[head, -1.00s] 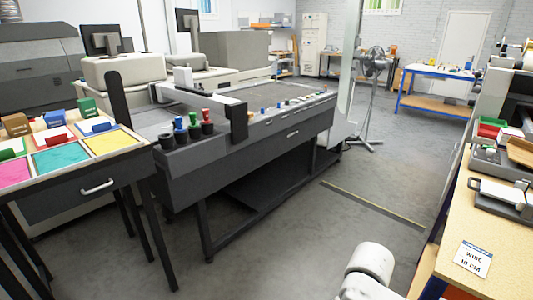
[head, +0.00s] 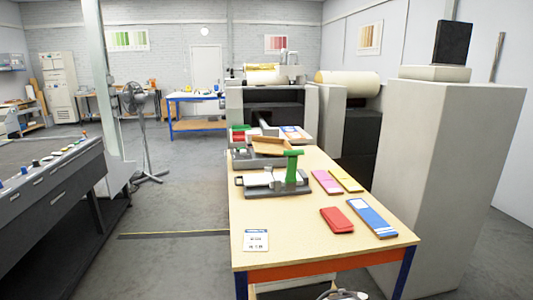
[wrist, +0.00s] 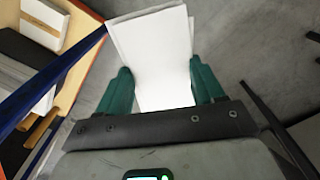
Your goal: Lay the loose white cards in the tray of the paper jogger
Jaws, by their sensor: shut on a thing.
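In the wrist view, my gripper (wrist: 161,84) has its two green fingers closed on white cards (wrist: 152,38). The cards stick out past the fingertips, over grey floor, with their edges slightly fanned. On the workbench in the head view, a grey machine with a tilted brown tray (head: 270,145) stands toward the back; it looks like the paper jogger, but I cannot be sure. My gripper and the cards do not show in the head view.
The bench (head: 290,225) also bears a grey device with a green handle (head: 292,167), coloured pads (head: 337,219) and a printed card (head: 256,240). A tall grey cabinet (head: 435,150) stands at the right. A fan (head: 140,105) stands left; the floor between is open.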

